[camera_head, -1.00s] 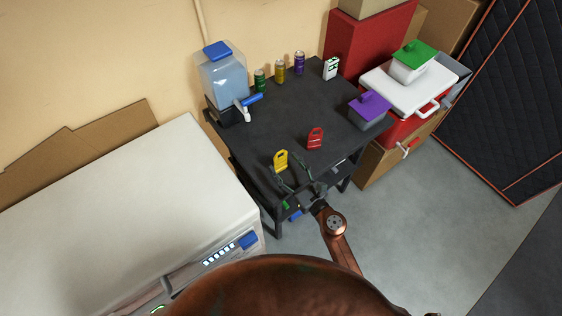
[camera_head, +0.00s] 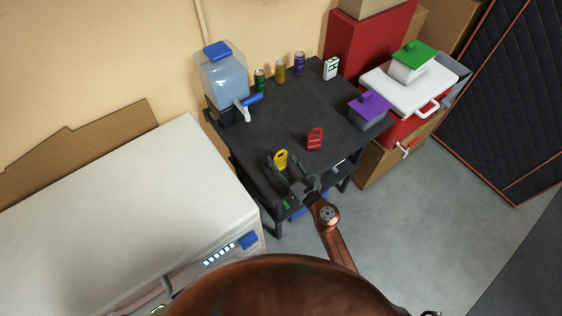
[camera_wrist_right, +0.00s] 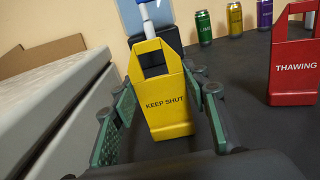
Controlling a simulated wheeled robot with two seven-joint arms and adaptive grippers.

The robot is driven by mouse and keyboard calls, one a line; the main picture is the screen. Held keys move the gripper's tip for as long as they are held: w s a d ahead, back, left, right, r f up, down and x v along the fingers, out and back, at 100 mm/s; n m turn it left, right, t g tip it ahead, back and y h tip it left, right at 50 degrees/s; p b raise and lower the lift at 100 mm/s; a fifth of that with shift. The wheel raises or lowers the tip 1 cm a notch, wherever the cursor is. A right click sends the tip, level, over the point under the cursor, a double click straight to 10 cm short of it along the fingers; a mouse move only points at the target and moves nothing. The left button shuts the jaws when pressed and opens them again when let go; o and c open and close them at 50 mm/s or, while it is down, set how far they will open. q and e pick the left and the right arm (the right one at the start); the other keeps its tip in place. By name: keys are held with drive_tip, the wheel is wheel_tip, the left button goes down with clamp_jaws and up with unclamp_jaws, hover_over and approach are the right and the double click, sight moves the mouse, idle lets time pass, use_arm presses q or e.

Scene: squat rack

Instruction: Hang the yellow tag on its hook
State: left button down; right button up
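The yellow tag (camera_head: 281,158) stands near the front edge of the dark table. In the right wrist view the yellow tag (camera_wrist_right: 167,105) reads "KEEP SHUT" and has a handle-like opening at its top. My right gripper (camera_head: 290,164) is open, with one green-padded finger on each side of the tag. A gap shows between each finger and the tag in the wrist view. The tag's lower end is partly hidden by the gripper in the head view. My left gripper is not in view. I cannot make out a hook.
A red tag (camera_head: 315,139) marked "THAWING" stands just right of the yellow one. A water dispenser (camera_head: 222,80), several cans and a purple-lidded container (camera_head: 369,110) stand on the table (camera_head: 280,115). A white chest (camera_head: 120,205) is at left. The table's middle is clear.

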drive_tip(key=c, duration=0.7)
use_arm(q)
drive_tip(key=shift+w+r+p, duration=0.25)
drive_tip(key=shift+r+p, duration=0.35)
use_arm(e)
drive_tip(key=shift+r, duration=0.75)
